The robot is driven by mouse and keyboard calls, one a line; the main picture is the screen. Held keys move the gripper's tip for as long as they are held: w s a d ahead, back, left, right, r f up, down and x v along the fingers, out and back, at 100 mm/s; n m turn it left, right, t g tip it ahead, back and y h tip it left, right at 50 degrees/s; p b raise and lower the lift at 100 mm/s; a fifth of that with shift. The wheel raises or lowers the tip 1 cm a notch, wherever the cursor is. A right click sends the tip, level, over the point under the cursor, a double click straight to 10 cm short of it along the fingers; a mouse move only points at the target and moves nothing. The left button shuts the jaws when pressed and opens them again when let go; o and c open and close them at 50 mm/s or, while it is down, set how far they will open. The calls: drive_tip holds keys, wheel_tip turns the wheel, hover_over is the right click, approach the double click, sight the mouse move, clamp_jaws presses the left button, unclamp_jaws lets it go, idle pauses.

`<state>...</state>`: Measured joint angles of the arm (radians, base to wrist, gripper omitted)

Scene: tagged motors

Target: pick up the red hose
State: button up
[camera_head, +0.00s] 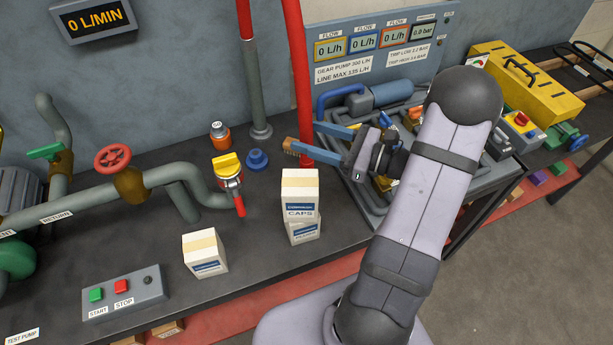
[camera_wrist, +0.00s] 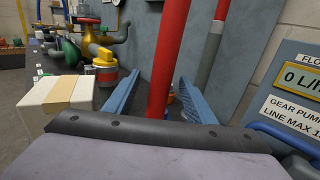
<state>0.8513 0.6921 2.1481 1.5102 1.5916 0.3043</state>
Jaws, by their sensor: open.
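The red hose (camera_head: 299,80) hangs down from the top of the head view, in front of the wall and left of the flow panel. Its lower end shows just behind the stacked boxes. My gripper (camera_head: 302,137) reaches in from the right with its two blue fingers apart. In the wrist view the red hose (camera_wrist: 168,60) runs down between the fingers of my gripper (camera_wrist: 158,77), with gaps beside it. The gripper's own body hides the hose's lower part there. A second red hose length (camera_head: 244,18) rises from a grey standpipe (camera_head: 257,95) further left.
Two stacked white boxes (camera_head: 300,190) stand just below my gripper, and another white box (camera_head: 205,252) stands to their left. A yellow-handled valve (camera_head: 227,165) and blue cap (camera_head: 257,159) are left of the hose. The flow panel (camera_head: 375,50) and pump piping are close on the right.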

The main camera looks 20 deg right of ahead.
sight(311, 167)
drive_tip(key=shift+f+p, duration=0.5)
drive_tip(key=shift+f, duration=4.9)
drive_tip(key=shift+f, duration=0.3)
drive_tip(key=p+x, duration=0.2)
drive_tip(key=x, duration=0.3)
drive_tip(key=shift+f, duration=0.1)
drive_tip(key=shift+c, duration=0.5)
clamp_jaws()
wheel_tip(311, 167, up, 18)
drive_tip(key=b, duration=0.2)
